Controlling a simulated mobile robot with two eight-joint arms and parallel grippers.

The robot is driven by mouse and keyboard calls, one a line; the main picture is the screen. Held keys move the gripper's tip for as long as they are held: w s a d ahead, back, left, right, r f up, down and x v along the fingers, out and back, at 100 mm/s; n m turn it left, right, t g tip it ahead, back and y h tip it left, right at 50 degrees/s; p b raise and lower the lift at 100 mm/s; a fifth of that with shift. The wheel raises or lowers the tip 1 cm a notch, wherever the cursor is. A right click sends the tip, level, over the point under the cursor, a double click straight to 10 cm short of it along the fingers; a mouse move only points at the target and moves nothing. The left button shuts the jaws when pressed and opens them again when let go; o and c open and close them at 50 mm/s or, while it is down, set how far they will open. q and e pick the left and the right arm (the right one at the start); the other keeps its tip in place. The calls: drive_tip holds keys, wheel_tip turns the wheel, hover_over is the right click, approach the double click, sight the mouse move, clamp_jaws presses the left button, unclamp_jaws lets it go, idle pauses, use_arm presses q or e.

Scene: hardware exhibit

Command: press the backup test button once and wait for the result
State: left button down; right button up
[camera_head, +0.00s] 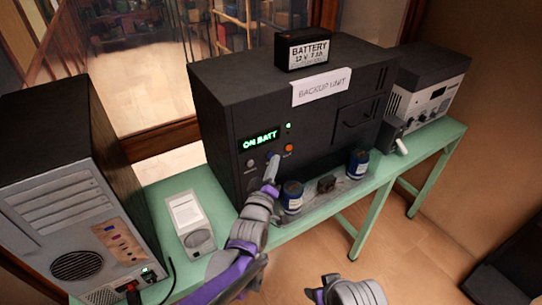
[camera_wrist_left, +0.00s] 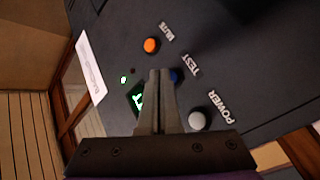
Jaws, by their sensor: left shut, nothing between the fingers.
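The black backup unit (camera_head: 225,115) stands on the green table, with a lit display (camera_head: 261,138) that reads "ON BATT". In the left wrist view the blue button (camera_wrist_left: 176,77) is by the word TEST, partly hidden behind my fingers. The orange button (camera_wrist_left: 151,45) is by MUTE and the grey-white button (camera_wrist_left: 196,120) is by POWER. My left gripper (camera_head: 272,162) is shut and empty, its tips at the blue button; I cannot tell whether they touch. It also shows in the left wrist view (camera_wrist_left: 160,74). My right gripper (camera_head: 340,293) is only partly in view at the bottom edge.
A battery (camera_head: 302,49) sits on top of the unit. Blue cans (camera_head: 358,163) stand in front of it. A computer tower (camera_head: 70,200) is at left, a white-fronted device (camera_head: 425,100) at right. A paper card and a grey device lie on the green table (camera_head: 160,195).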

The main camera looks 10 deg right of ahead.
use_arm(q)
drive_tip(key=shift+w+a, duration=0.2)
drive_tip(key=shift+w, duration=0.2)
idle(0.4)
drive_tip(key=shift+s+d, duration=0.3)
drive_tip(key=shift+s, duration=0.5)
drive_tip(key=shift+s+d+b, duration=0.3)
drive_tip(key=shift+s+b, duration=0.05)
drive_tip(key=shift+s, duration=0.45)
drive_tip(key=shift+s+d+b, duration=0.3)
drive_tip(key=shift+s, duration=0.5)
drive_tip(key=shift+s+d+b, duration=0.3)
drive_tip(key=shift+s+b, duration=0.05)
drive_tip(key=shift+s, duration=0.45)
drive_tip(key=shift+a, duration=0.1)
drive_tip(key=s+a+f+m+g+y+p, duration=0.1)
drive_tip(key=s+a+f+g+y, duration=0.1)
drive_tip(key=s+a, duration=0.6)
drive_tip(key=s+a+f+m+g+y+p, duration=0.1)
drive_tip(key=s+a+f+g, duration=0.4)
drive_tip(key=a, duration=0.8)
drive_tip(key=s+a+f+m+g+y+p, duration=0.2)
drive_tip(key=s+a+f+g+y, duration=0.1)
drive_tip(key=s+a, duration=0.8)
drive_tip(key=shift+s+f+m+g+y, duration=0.25)
drive_tip(key=shift+g+y, duration=0.45)
drive_tip(key=shift+y, duration=0.4)
